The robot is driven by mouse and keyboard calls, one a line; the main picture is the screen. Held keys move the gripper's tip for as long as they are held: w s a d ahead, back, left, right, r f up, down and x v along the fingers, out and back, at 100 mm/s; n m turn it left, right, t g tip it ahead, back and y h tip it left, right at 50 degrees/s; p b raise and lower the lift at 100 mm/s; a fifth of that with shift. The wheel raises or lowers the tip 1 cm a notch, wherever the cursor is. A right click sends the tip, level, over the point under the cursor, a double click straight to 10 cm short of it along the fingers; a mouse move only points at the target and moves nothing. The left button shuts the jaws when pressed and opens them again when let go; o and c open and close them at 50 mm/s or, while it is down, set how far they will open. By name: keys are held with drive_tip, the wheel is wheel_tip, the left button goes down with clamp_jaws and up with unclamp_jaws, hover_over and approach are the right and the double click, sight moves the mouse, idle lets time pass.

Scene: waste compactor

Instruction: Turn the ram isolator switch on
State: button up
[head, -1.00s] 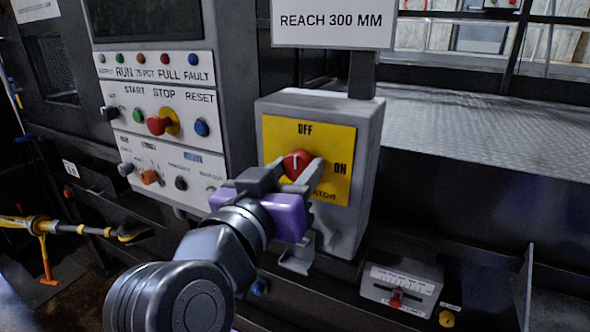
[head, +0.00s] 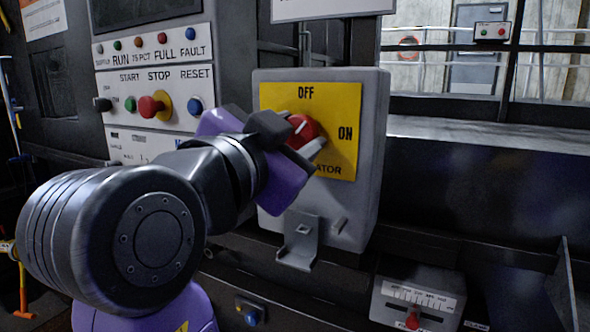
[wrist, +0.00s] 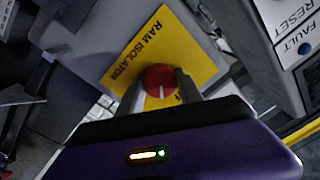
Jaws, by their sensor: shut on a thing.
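The ram isolator switch is a red round knob (head: 303,129) with a white pointer line, on a yellow plate (head: 338,110) on a grey box (head: 367,160). OFF is printed above the knob and ON to its right. The pointer tilts up and to the right, between OFF and ON. My gripper (head: 300,132) is rolled over and shut on the knob, one finger on either side. In the wrist view the red knob (wrist: 159,79) sits between my two fingers (wrist: 160,90). My gripper hides the plate's lower left part.
A control panel (head: 177,74) with lamps, a red stop button (head: 150,107) and a blue reset button (head: 195,107) is left of the box. A metal bracket (head: 299,241) sticks out below it. A small grey unit (head: 418,297) is at lower right.

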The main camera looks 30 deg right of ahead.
drive_tip(key=m+b, duration=0.5)
drive_tip(key=b, duration=0.1)
drive_tip(key=shift+f+m+h, duration=0.25)
drive_tip(key=shift+m+h, duration=0.05)
drive_tip(key=shift+m, duration=0.1)
drive_tip(key=shift+r+m+g+b, duration=0.2)
drive_tip(key=shift+m+g+b, duration=0.1)
drive_tip(key=shift+m+b, duration=1.8)
drive_tip(key=o, duration=1.3)
drive_tip(key=shift+o, duration=0.2)
drive_tip(key=v, duration=0.8)
drive_tip(key=shift+w, duration=0.15)
